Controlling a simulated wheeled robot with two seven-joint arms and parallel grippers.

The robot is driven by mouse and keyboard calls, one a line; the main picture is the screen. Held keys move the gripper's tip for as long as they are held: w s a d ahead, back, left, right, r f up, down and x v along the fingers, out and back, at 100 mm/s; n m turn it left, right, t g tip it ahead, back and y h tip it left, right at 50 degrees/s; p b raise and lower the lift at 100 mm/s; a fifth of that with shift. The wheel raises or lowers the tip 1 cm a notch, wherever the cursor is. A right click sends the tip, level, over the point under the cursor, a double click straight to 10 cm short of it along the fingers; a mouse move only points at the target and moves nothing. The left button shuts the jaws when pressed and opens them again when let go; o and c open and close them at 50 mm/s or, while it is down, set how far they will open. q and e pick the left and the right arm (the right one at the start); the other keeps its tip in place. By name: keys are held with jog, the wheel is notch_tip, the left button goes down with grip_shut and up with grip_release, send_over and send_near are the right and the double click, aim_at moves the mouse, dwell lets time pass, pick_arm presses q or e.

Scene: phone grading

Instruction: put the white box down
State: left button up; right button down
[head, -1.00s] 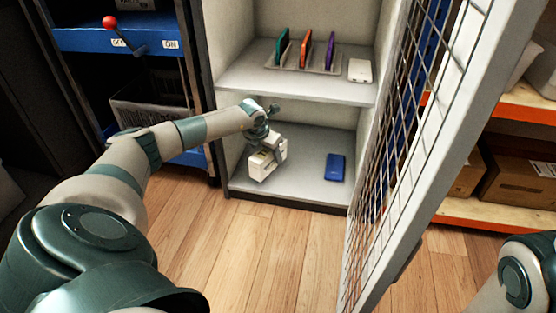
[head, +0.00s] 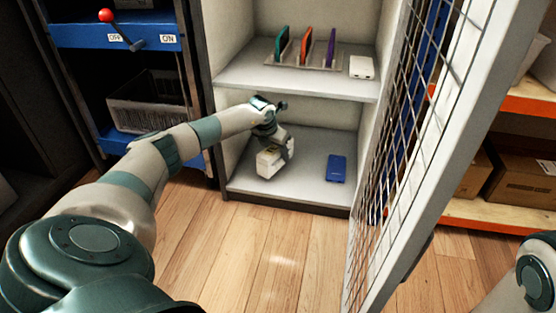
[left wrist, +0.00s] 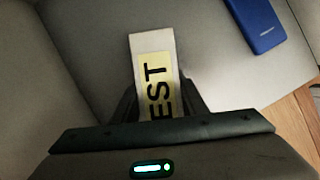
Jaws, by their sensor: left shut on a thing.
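The white box (head: 268,163) carries a yellow label. In the left wrist view the letters "EST" show on that label, on the narrow white box (left wrist: 150,43). My left gripper (head: 283,150) is shut on the box inside the lower compartment of the cabinet, at its left side. In the left wrist view, the gripper's fingers (left wrist: 158,103) lie on both sides of the box. The box is over or at the lower shelf (head: 310,172); I cannot tell whether it touches it. My right gripper is out of view.
A blue phone-like item (head: 336,168) lies right of the box on the lower shelf, with bare shelf between. The upper shelf (head: 290,84) holds a rack of coloured phones (head: 304,48) and a white item (head: 361,67). A mesh door (head: 405,150) stands open at right.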

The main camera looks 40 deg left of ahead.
pick_arm(q)
jog(key=shift+f+b, duration=0.3)
jog(key=shift+f, duration=0.6)
jog(key=o, duration=1.3)
